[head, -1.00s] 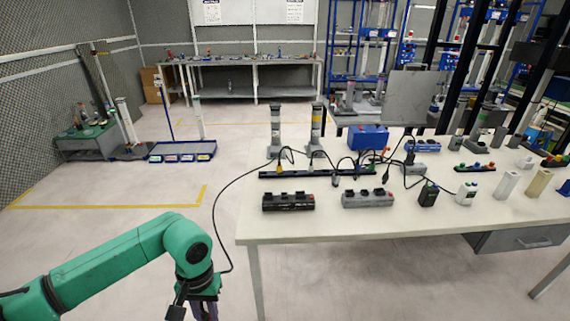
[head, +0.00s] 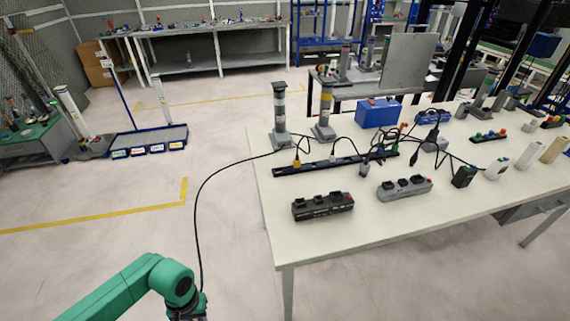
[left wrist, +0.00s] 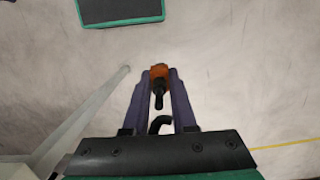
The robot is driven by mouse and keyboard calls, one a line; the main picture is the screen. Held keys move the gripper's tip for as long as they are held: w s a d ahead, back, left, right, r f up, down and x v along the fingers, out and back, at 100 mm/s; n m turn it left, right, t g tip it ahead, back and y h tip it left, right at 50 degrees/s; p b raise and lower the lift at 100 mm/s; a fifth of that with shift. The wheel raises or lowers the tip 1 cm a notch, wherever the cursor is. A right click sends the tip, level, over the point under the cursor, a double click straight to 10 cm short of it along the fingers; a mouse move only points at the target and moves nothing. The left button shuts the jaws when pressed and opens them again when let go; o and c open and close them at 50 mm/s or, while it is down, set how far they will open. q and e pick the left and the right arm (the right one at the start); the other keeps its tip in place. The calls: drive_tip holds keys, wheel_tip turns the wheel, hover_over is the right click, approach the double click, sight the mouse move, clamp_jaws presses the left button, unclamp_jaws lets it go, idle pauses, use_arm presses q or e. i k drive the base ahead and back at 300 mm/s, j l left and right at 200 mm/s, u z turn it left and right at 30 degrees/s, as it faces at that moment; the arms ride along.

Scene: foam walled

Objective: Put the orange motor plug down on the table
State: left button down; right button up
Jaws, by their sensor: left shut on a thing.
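The orange motor plug (left wrist: 160,71) sits between the fingertips of my left gripper (left wrist: 159,80) in the left wrist view. My left gripper is shut on it, and a dark cable end shows below it between the fingers. In the head view my left arm is at the bottom, left of the table, with the fingers cut off by the lower edge. A black cable (head: 199,202) runs from there up to the white table (head: 380,228). The plug is over the floor beside the table, not above its top. My right gripper is out of view.
A black power strip (head: 322,206) and a grey power strip (head: 404,188) lie near the table's front. A long black strip (head: 318,166) with several plugs and tangled cables lies behind them. Bare tabletop shows along the front edge. A blue box (head: 378,112) stands further back.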

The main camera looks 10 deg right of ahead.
sight(318, 183)
drive_tip(key=i+j+z, duration=0.45)
drive_tip(key=j+z, duration=0.2)
drive_tip(key=j, duration=0.3)
drive_tip(key=i+j+z, duration=0.15)
drive_tip(key=j+z, duration=0.2)
drive_tip(key=j, duration=0.2)
drive_tip(key=i+j+z, duration=0.1)
drive_tip(key=j+z, duration=0.2)
drive_tip(key=j, duration=0.25)
drive_tip(key=j+z, duration=0.35)
drive_tip(key=j, duration=0.25)
drive_tip(key=z, duration=1.9)
